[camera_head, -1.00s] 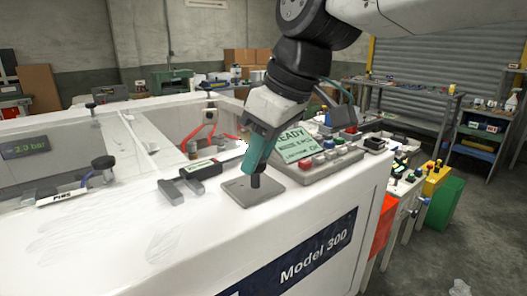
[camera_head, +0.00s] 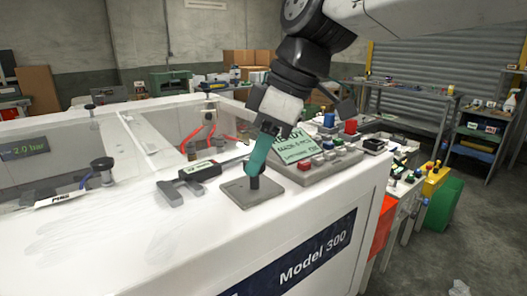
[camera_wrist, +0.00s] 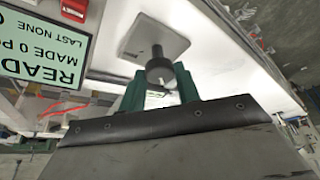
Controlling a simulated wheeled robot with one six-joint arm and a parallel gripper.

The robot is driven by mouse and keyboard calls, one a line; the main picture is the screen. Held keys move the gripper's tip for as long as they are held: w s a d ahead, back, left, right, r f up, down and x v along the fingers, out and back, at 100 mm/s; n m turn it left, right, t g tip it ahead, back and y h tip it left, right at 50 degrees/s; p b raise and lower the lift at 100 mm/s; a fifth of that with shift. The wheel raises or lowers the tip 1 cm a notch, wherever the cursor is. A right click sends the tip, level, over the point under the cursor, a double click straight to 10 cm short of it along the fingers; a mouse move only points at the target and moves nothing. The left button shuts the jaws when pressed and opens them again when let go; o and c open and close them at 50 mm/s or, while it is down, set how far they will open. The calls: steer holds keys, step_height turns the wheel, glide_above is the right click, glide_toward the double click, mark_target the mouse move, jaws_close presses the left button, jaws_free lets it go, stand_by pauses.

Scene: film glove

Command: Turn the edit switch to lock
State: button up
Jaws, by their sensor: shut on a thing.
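The edit switch is a small black knob (camera_head: 255,183) standing on a square grey plate (camera_head: 236,197) on top of the white machine. In the wrist view the knob (camera_wrist: 159,67) sits at the tips of the two green fingers, with a small white mark on its near side; the plate (camera_wrist: 135,38) lies behind it. My gripper (camera_head: 257,172) reaches down from above and is shut on the knob, with one finger on each side. Any lettering on the plate is too small to read, so I cannot tell which position the switch is at.
A sloped panel with a green screen (camera_head: 298,150) and several coloured buttons stands close right of the gripper; the screen (camera_wrist: 40,45) reads READY in the wrist view. A grey and black caliper-like tool (camera_head: 199,172) lies left of the plate. The machine's front edge is near.

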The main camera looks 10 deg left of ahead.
steer(key=o, duration=1)
steer(key=shift+a, duration=0.1)
steer(key=v, duration=0.7)
steer(key=shift+r, duration=0.4)
